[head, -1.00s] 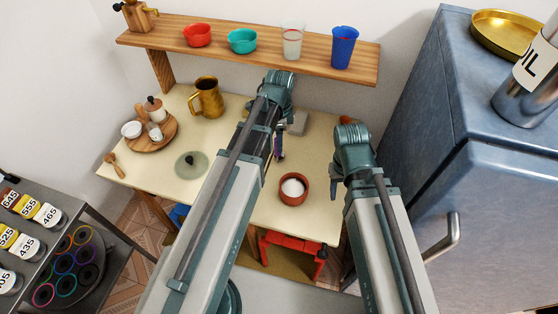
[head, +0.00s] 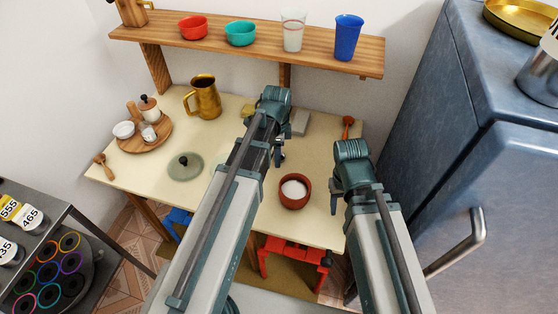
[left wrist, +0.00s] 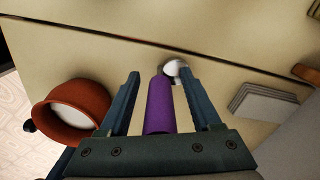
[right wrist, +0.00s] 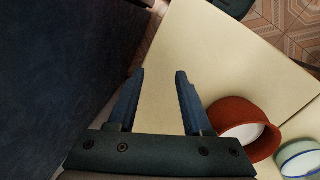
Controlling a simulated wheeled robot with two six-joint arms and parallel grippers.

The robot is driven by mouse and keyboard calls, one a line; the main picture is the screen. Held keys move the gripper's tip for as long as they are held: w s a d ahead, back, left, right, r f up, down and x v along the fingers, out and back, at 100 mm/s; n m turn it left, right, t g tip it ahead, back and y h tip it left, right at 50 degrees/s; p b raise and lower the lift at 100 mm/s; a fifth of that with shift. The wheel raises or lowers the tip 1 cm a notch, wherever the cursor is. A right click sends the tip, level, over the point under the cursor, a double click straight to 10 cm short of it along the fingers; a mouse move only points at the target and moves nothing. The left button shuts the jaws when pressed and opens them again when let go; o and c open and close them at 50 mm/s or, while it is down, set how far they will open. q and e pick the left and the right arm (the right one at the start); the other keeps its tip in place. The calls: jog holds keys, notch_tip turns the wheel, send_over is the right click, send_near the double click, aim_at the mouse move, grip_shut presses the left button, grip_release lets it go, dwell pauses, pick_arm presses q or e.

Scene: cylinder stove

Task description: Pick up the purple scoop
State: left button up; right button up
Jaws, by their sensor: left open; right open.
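The purple scoop (left wrist: 159,105) shows in the left wrist view with its purple handle between the two fingers of my left gripper (left wrist: 157,76). Its pale metal bowl (left wrist: 173,68) lies at the fingertips, partly hidden by the right-hand finger. The fingers stand apart, with a visible gap on the handle's left side. In the head view my left gripper (head: 278,155) is over the table and its arm hides the scoop. My right gripper (right wrist: 160,73) is open and empty above the table's right part; in the head view it shows (head: 335,200) right of the brown bowl.
A brown bowl (head: 295,203) with white contents stands right of my left gripper. A grey block (head: 300,122) and a wooden spoon (head: 347,125) lie behind. A glass lid (head: 185,172) is to the left. A shelf (head: 215,36) overhangs the back; a blue fridge (head: 450,130) bounds the right.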

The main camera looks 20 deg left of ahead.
pick_arm(q)
grip_shut()
dwell(0.3)
pick_arm(e)
jog(key=shift+r, duration=0.1)
pick_arm(q)
notch_tip(320, 180, up, 10)
jog(key=p, duration=1)
pick_arm(e)
notch_tip(320, 180, up, 10)
